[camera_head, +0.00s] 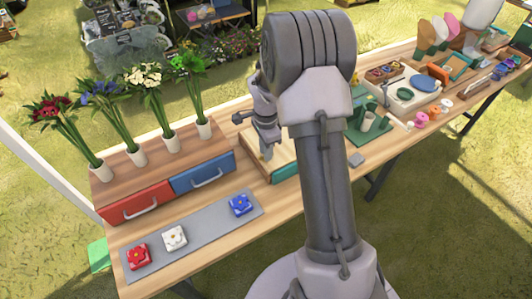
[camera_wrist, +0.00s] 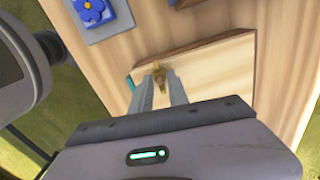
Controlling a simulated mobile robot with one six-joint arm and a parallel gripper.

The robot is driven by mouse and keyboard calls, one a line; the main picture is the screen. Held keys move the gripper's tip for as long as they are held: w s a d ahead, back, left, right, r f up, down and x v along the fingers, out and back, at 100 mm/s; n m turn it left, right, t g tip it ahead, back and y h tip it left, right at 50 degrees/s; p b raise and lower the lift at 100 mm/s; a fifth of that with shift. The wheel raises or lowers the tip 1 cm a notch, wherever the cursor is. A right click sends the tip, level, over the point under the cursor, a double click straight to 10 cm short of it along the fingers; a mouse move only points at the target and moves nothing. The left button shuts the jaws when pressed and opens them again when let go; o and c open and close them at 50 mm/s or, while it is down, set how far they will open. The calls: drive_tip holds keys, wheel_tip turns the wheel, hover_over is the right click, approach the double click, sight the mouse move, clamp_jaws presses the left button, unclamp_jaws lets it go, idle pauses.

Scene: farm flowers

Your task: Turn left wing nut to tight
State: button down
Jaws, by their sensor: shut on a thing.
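A flat wooden press (camera_head: 282,171) with a teal layer under its pale top board lies on the table, partly hidden behind my arm. In the wrist view, its pale top board (camera_wrist: 215,72) shows under my fingers. My gripper (camera_head: 266,155) points down over the left part of the press. In the wrist view, my gripper (camera_wrist: 160,80) is shut on a small brass-coloured wing nut (camera_wrist: 160,76) at the board. The fingers hide part of the nut, so how tight it sits cannot be told. I cannot make out a second wing nut in the head view.
Left of the press are a red drawer (camera_head: 136,203) and a blue drawer (camera_head: 203,174), with several flower vases on top. A grey mat (camera_head: 205,224) holds red, white and blue flower blocks. A green stand (camera_head: 372,130) is to the right.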

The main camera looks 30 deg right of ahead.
drive_tip(key=m+b, duration=0.2)
drive_tip(key=m, duration=0.2)
drive_tip(key=shift+w, duration=0.1)
drive_tip(key=m+b, duration=0.2)
drive_tip(key=m, duration=0.2)
drive_tip(key=m+b, duration=0.2)
drive_tip(key=m, duration=0.2)
drive_tip(key=shift+m, duration=0.3)
drive_tip(key=shift+r+m+b, duration=0.1)
drive_tip(key=shift+m+b, duration=0.95)
drive_tip(key=shift+m, duration=0.95)
drive_tip(key=c, duration=1.3)
unclamp_jaws()
drive_tip(key=shift+o, duration=0.2)
